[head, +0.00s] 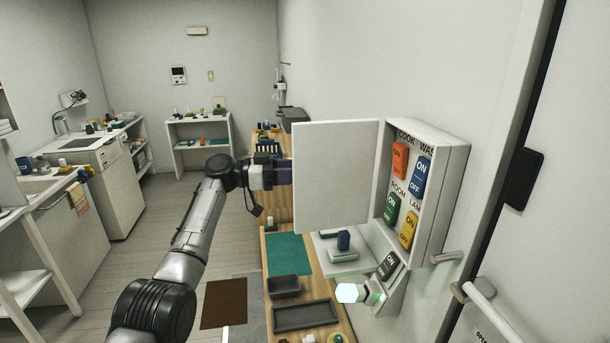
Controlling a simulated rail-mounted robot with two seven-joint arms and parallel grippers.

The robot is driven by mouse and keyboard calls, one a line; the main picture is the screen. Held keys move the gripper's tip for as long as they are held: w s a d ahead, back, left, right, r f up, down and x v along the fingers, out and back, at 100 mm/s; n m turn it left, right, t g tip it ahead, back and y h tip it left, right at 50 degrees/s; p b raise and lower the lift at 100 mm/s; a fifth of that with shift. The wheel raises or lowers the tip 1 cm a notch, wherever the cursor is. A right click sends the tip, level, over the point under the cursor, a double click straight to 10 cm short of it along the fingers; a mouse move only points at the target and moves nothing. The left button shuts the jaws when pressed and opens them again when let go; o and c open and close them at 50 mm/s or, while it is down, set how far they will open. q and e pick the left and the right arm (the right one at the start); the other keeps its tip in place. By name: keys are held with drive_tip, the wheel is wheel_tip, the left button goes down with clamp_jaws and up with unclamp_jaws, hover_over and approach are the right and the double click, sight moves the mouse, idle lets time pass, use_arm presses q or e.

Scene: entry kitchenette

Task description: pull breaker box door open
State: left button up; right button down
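The breaker box (456,205) is a white box on the right wall. Its white door (336,178) stands wide open, swung out to the left of the box. Inside show orange (400,160), blue (421,178), green (391,208) and yellow (408,231) switches with ON and OFF lettering. My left gripper (285,171) is at the door's left, free edge. Its fingertips are hidden behind the door panel, so I cannot tell whether they touch it or are open or shut. My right gripper is not in view.
Below the box are a grey ON switch (388,265) and a glowing pale-green lamp-like thing (350,293). A wooden counter (341,326) holds dark trays (305,316) and a green mat (288,254). A white bar handle (492,303) is at lower right. Open floor lies left.

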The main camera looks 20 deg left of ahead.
use_arm(q)
drive_tip(key=b+v, duration=0.1)
drive_tip(key=v, duration=0.8)
drive_tip(key=shift+b, duration=0.3)
